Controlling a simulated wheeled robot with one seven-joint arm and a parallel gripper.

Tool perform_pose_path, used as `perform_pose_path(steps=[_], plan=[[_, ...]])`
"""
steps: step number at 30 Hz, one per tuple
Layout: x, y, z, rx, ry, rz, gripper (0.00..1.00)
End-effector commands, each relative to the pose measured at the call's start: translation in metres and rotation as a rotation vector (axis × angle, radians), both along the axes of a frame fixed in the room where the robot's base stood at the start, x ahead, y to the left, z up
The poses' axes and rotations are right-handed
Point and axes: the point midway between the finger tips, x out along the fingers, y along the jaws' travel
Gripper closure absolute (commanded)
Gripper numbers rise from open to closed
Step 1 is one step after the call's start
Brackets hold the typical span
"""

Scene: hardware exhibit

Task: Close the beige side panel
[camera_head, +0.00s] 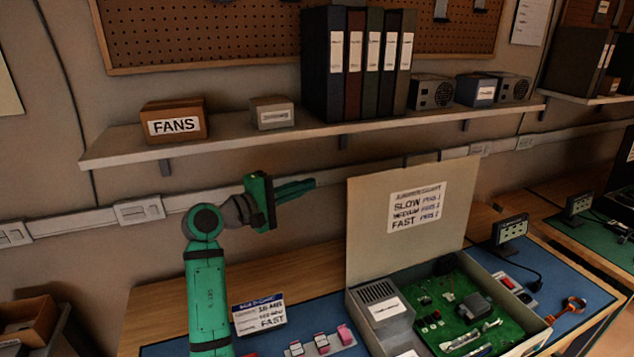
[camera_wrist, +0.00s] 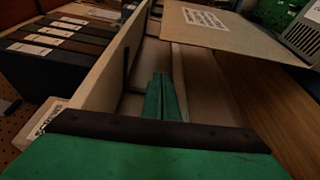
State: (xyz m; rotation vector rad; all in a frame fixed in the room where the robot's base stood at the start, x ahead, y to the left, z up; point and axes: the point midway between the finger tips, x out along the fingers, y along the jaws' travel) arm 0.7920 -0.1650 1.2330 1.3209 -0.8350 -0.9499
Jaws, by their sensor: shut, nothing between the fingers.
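The beige side panel (camera_head: 365,225) stands upright at the back left edge of an open case (camera_head: 541,341) on the workbench. It carries a white label with SLOW, MEDIUM and FAST lines. The case holds a green circuit board and a grey power unit. My gripper (camera_head: 312,183) is in the air to the left of the panel's top, below the wall shelf, and apart from the panel. Its green fingers are together and empty in the wrist view (camera_wrist: 160,98). The panel (camera_wrist: 240,34) also shows there at the upper right, beyond the fingertips.
A wall shelf (camera_head: 225,139) with a FANS box (camera_head: 174,121), binders (camera_head: 358,60) and small units runs above my gripper. A black meter (camera_head: 510,229) stands right of the panel.

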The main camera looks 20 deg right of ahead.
Motion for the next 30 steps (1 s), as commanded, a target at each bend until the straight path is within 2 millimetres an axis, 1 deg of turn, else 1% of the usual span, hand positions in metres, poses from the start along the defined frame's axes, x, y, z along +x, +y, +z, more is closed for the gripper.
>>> perform_pose_path(steps=[9, 18, 20, 24, 30], plan=[[0.021, -0.046, -0.002, 0.002, 0.0, 0.003, 1.0], [0.038, -0.086, -0.004, 0.001, 0.0, 0.001, 1.0], [0.029, -0.084, -0.003, 0.0, -0.002, 0.003, 1.0], [0.015, -0.086, -0.002, 0.001, -0.002, 0.002, 1.0], [0.001, -0.086, -0.001, 0.001, -0.001, 0.003, 1.0]])
